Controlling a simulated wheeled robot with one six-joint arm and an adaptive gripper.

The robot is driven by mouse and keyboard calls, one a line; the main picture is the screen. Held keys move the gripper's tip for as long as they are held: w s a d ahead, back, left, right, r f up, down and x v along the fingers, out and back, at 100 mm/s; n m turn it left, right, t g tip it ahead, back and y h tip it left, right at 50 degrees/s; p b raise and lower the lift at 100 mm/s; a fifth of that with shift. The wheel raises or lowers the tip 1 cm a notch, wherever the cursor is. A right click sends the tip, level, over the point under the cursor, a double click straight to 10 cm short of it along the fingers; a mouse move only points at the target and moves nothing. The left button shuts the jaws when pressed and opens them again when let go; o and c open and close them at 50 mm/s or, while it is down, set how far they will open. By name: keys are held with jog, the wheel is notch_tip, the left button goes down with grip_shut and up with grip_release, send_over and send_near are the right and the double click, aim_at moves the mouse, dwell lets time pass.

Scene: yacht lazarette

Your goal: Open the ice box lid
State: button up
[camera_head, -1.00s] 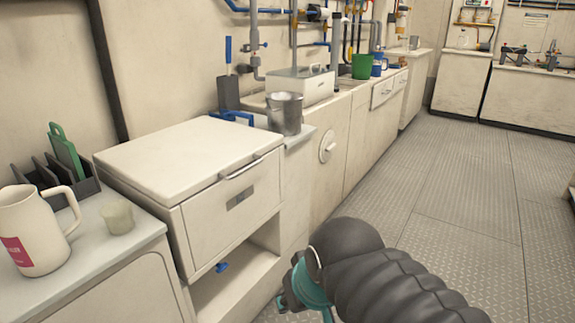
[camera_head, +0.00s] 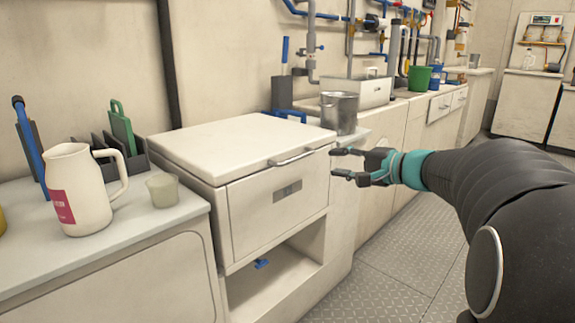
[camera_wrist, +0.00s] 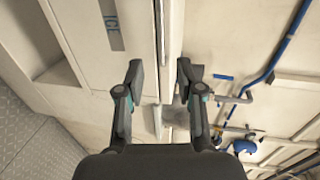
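The ice box (camera_head: 250,215) is a cream-white cabinet with a flat lid (camera_head: 235,142), which lies shut. A metal bar handle (camera_head: 291,158) runs along the lid's front edge. My gripper (camera_head: 342,163) is open and empty, just right of the handle and apart from it, its fingers pointing left. In the wrist view, the handle (camera_wrist: 161,30) runs up the picture, ahead of and between the open fingertips (camera_wrist: 159,75). The front panel with its label (camera_wrist: 113,25) shows to the left there.
A metal pot (camera_head: 340,112) stands on the counter behind my gripper. A pitcher (camera_head: 80,190) and a cup (camera_head: 162,190) stand on the left counter, beside a rack with a green board (camera_head: 121,128). An open shelf (camera_head: 265,285) lies below the ice box. The floor (camera_head: 385,285) in front is clear.

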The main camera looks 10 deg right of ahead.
aim_at(300, 158)
jog(key=x, duration=1.3)
jog(key=shift+w+a, duration=0.2)
jog(key=shift+w, duration=0.05)
grip_shut()
